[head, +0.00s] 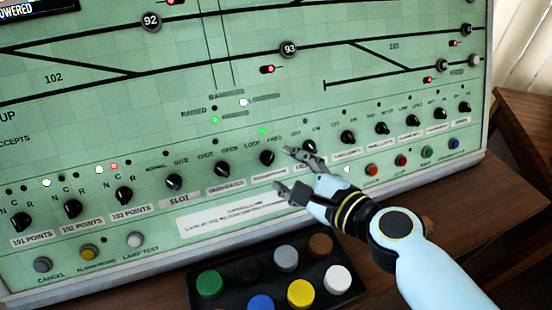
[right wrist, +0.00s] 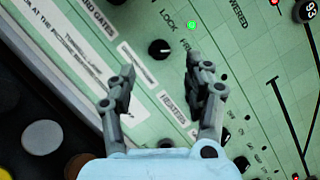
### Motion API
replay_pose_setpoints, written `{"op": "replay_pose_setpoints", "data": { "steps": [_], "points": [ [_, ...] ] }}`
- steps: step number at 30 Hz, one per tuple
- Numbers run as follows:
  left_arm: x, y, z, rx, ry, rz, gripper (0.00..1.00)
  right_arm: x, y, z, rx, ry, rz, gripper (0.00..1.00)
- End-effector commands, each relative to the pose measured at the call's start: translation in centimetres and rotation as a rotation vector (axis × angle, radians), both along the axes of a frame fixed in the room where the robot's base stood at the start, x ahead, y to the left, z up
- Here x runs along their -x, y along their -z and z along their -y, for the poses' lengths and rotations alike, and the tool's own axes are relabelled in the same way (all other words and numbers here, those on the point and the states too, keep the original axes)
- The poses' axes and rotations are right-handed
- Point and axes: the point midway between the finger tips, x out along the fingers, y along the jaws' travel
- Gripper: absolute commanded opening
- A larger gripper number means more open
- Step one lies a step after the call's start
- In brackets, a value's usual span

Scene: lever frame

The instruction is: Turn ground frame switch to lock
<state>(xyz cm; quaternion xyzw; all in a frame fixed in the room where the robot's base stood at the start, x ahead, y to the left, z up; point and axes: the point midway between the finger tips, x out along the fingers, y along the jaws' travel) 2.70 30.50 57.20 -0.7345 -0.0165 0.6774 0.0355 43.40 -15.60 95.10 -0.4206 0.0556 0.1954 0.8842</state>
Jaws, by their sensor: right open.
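The ground frame switch is a black round knob (head: 268,157) in the lower row of the green panel, below the labels LOCK and FREE. A green light is lit above it. In the right wrist view the knob (right wrist: 159,48) lies just beyond the gap between my fingertips. Its pale pointer mark seems turned toward FREE, though it is small. My right gripper (head: 283,169) is open and empty, its fingers spread to the lower right of the knob, not visibly touching it. It also shows in the right wrist view (right wrist: 160,64). My left gripper is not in view.
Similar knobs stand close on both sides, such as the gates knob (head: 222,169) and one to the right (head: 348,137). A black tray (head: 235,296) with several coloured round caps sits below the panel on the brown desk (head: 500,185).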

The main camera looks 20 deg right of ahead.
Motion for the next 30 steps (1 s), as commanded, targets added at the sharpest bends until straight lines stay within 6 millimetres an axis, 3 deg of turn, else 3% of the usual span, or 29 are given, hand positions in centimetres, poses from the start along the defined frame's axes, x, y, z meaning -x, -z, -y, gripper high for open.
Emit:
{"op": "replay_pose_setpoints", "data": {
  "steps": [7,18,30],
  "points": [
    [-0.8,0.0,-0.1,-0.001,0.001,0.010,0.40,-3.4,1.0,-1.1,0.002,-0.002,0.000,0.52],
    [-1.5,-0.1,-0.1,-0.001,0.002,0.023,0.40,-4.0,1.2,-1.3,0.003,-0.001,0.000,0.52],
    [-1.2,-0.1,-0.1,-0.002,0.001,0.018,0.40,-3.9,1.2,-1.3,0.003,-0.002,-0.001,0.01]
  ]
}}
